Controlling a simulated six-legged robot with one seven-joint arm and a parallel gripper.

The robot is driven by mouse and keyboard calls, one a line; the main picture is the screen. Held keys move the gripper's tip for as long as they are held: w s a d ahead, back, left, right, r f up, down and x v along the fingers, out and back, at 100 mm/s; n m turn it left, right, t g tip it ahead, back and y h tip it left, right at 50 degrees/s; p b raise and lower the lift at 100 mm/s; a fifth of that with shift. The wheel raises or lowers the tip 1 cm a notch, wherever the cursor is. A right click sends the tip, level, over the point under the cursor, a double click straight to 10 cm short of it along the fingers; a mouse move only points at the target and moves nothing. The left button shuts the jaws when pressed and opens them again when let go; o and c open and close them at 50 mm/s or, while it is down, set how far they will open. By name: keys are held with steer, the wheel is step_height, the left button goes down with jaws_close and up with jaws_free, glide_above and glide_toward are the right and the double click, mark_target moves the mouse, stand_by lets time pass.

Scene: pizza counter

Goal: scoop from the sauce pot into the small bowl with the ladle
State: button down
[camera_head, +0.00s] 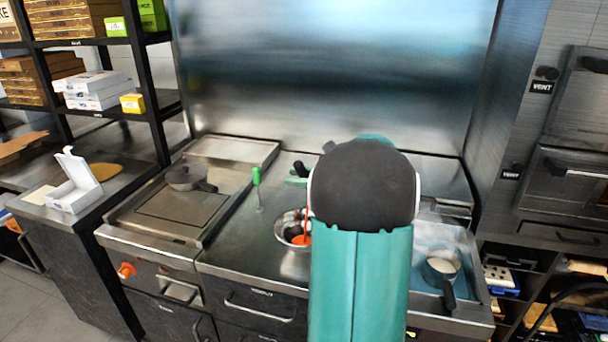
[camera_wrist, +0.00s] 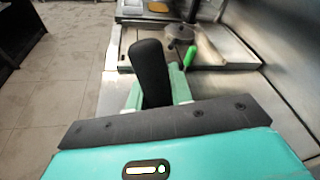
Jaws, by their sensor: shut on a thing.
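My gripper (camera_head: 297,178) is shut on a thick black handle (camera_wrist: 150,72), which stands up between its teal fingers in the wrist view. It looks like the ladle's handle; the ladle's scoop end is hidden. In the head view, a steel bowl (camera_head: 281,231) with dark contents and an orange-red utensil (camera_head: 302,239) is on the counter, below my gripper in the picture and partly behind my arm. A small pot (camera_head: 441,267) with pale contents and a dark handle is at the right. I cannot tell which vessel is the sauce pot or the small bowl.
A lidded pan (camera_head: 186,177) sits on the cooktop (camera_head: 180,208) at the left. A green-handled tool (camera_head: 257,178) stands upright beside it. A rack (camera_head: 140,85) with boxes is at the far left. A steel wall (camera_head: 330,60) closes off the back.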

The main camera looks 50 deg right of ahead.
steer(key=w+a+f+n+g+h, duration=0.2)
steer(key=a+f+n+g+h, duration=0.2)
steer(key=a+f+n+h, duration=0.3)
steer(key=shift+f+n+g+h, duration=0.3)
steer(key=shift+f+n+h, duration=0.45)
steer(key=shift+f, duration=0.6)
steer(key=shift+w+d+f+h, duration=0.1)
steer(key=shift+h, duration=0.15)
steer(key=shift+f+n+h, duration=0.55)
steer(key=shift+f+h, duration=0.15)
steer(key=shift+f, duration=0.25)
steer(key=shift+d, duration=0.1)
steer(key=shift+r, duration=0.1)
stand_by(1.2)
